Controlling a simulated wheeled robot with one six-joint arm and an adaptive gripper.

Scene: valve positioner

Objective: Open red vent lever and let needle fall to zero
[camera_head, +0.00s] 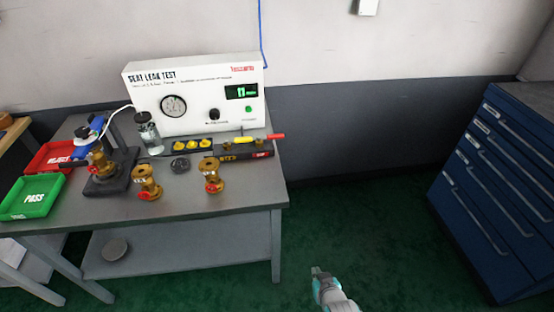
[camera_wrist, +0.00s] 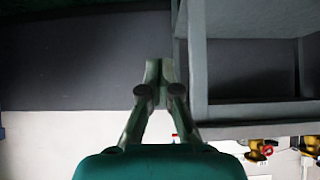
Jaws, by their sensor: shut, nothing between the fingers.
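A red lever (camera_head: 277,136) sticks out at the right end of a dark manifold block (camera_head: 235,155) on the workbench, beside a yellow lever (camera_head: 243,140). Behind it stands the white seat leak test panel (camera_head: 195,92) with a round dial gauge (camera_head: 174,106); its needle is too small to read. The panel's green display (camera_head: 241,91) is lit. My gripper (camera_head: 316,270) is low over the green floor, right of the bench and well apart from the lever. In the wrist view my gripper (camera_wrist: 153,68) has its fingertips together and empty.
Brass valves (camera_head: 147,182) stand on the workbench (camera_head: 245,195), with a red tray (camera_head: 50,158) and green tray (camera_head: 32,196) at left. A blue drawer cabinet (camera_head: 500,180) stands at far right. The floor between bench and cabinet is clear.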

